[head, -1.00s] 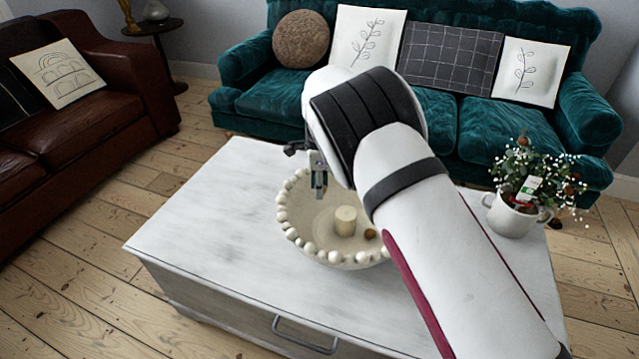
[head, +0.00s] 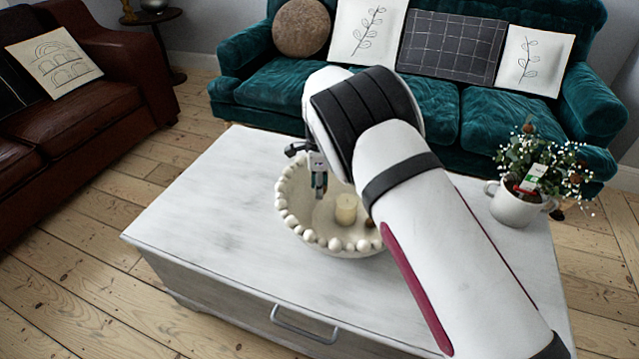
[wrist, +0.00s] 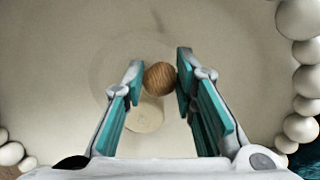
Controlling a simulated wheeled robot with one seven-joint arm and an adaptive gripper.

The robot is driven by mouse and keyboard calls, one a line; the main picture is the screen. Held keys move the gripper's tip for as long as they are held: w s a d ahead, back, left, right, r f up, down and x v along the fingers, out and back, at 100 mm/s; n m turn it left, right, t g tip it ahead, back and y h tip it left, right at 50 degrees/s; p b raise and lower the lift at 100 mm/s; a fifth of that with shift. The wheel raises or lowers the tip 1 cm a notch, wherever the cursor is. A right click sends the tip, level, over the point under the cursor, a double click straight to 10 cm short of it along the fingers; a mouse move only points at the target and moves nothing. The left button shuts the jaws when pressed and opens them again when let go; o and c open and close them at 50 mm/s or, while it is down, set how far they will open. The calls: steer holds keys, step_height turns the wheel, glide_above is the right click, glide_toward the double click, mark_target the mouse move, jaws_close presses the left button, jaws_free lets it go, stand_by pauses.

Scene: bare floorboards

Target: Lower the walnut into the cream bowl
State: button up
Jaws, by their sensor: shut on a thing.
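The walnut (wrist: 160,78) is a round, brown, grained ball between my fingertips in the wrist view. My gripper (wrist: 157,76) is shut on it, a finger at each side. In the head view my gripper (head: 319,188) points down inside the outline of the cream bowl (head: 292,208), over its left part; the walnut cannot be made out there. The bowl has a rim of round white beads, and its pale inside (wrist: 60,70) fills the wrist view. A cream candle-like cylinder (head: 346,208) stands in the bowl; it shows partly behind the walnut in the wrist view (wrist: 145,118).
A small brown thing (head: 370,223) lies in the bowl beside the cylinder, partly hidden by my arm. The bowl stands on a whitewashed chest (head: 205,215), clear on its left. A white potted plant (head: 514,207) stands at its right. Sofas stand behind and left.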

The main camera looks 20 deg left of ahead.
steer(key=shift+f+b, duration=0.6)
steer(key=shift+f, duration=0.65)
steer(key=shift+f+b, duration=0.95)
steer(key=shift+f, duration=0.85)
stand_by(0.8)
steer(key=o, duration=0.8)
steer(key=shift+o, duration=0.2)
steer(key=shift+r, duration=0.15)
